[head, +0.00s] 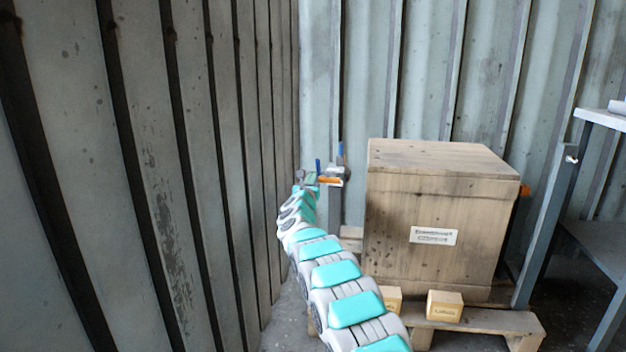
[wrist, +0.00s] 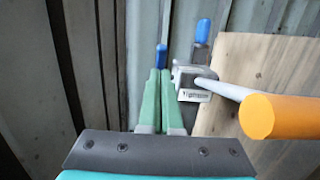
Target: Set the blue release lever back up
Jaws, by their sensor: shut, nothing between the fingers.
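The blue release lever (wrist: 202,30) shows in the wrist view as a blue knob on a grey arm, standing upright above a grey metal fitting (wrist: 190,76). In the head view its blue end (head: 340,149) stands above the fitting beside the crate. My gripper (wrist: 160,75) is shut and empty, just left of the fitting; in the head view it (head: 307,178) is partly hidden by its small size. A second narrow blue piece (wrist: 161,54) shows at my fingertips; I cannot tell whether it touches them.
An orange grip (wrist: 258,117) on a grey rod sticks out from the fitting, right of my fingers. A wooden crate (head: 440,220) stands close on the right, on a pallet (head: 485,318) with small boxes (head: 445,306). A corrugated wall (head: 180,170) runs close on the left.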

